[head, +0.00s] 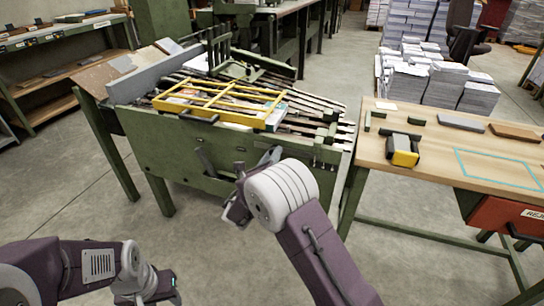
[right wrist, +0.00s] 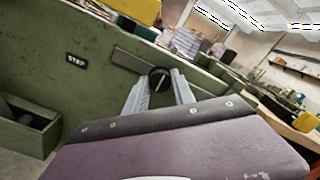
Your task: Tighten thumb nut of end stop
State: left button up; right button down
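A round black knob (right wrist: 159,79) with a pale line on its face sits on the green side panel of the machine (head: 215,165); I take it for the thumb nut. My right gripper (right wrist: 161,88) has its two grey fingers apart, with the knob between or just beyond their tips. I cannot tell whether they touch it. In the head view my right gripper (head: 237,207) is at the machine's front side, and the knob cannot be made out. My left gripper (head: 160,285) is low at the bottom left, away from the machine, its fingers unclear.
A yellow frame (head: 222,99) lies on top of the machine. A small black label (right wrist: 76,59) and a green open box (right wrist: 25,130) are on the panel left of the knob. A wooden table (head: 450,150) with a yellow-and-black tool (head: 404,152) stands to the right.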

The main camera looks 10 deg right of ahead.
jog(key=shift+f+m, duration=0.1)
jog(key=shift+m, duration=0.2)
jog(key=shift+f+m+b, duration=0.1)
jog(key=shift+m+b, duration=7.8)
jog(key=shift+m, duration=0.8)
jog(key=c, duration=1.1)
grip_release()
jog(key=shift+o, duration=0.2)
jog(key=shift+s, duration=0.1)
